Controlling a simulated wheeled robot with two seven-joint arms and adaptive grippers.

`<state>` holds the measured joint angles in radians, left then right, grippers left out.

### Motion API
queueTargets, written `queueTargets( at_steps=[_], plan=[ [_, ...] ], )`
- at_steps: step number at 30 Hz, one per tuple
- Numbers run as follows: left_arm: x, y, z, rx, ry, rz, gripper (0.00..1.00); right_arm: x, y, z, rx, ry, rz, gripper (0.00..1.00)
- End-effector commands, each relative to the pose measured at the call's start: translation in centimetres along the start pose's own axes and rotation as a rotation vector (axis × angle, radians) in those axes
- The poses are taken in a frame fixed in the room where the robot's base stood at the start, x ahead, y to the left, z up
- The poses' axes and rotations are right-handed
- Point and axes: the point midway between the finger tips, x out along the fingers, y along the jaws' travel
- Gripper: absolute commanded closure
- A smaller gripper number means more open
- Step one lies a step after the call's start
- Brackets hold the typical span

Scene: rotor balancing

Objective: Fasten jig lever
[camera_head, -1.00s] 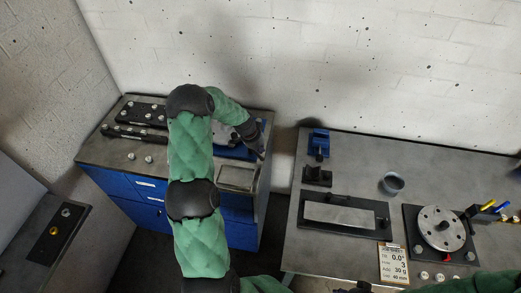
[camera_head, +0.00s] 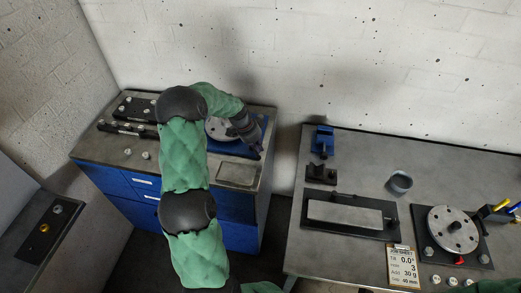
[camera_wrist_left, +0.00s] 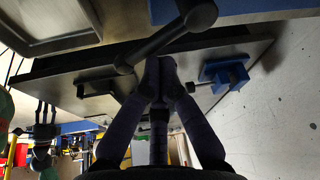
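The blue jig (camera_head: 226,147) sits on the right half of the blue cabinet's top, with a grey disc (camera_head: 219,129) on it, partly hidden by my left arm. My left gripper (camera_head: 256,149) points down at the jig's right side. In the left wrist view, a dark lever bar with a round knob (camera_wrist_left: 200,16) crosses just beyond my left fingertips (camera_wrist_left: 158,64). The fingertips are together, close to the bar. I cannot tell whether they touch it, and nothing shows between them. My right gripper is out of view; only part of the right arm shows at the bottom.
A shallow grey tray (camera_head: 238,173) lies in front of the jig. Black fixtures (camera_head: 134,108) stand at the cabinet's left. A gap separates the cabinet from the right bench, which holds a blue clamp (camera_head: 322,140), a cup (camera_head: 400,182) and another disc (camera_head: 453,229).

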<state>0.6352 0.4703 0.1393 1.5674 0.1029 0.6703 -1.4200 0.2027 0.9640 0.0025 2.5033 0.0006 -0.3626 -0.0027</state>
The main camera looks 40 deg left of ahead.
Motion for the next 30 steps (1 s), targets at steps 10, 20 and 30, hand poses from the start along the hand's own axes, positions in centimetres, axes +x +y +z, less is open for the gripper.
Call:
queueTargets(
  at_steps=[10, 20, 30],
  plan=[
    [-0.1, 0.3, 1.2, 0.206, -0.001, 0.078, 1.0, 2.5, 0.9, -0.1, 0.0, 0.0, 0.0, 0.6],
    [-0.7, 0.4, 2.3, 0.434, 0.0, 0.16, 1.0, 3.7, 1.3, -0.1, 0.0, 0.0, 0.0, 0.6],
    [-1.2, 0.1, 3.4, 0.657, 0.0, 0.243, 1.0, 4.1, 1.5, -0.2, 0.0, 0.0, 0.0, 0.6]
  ],
)
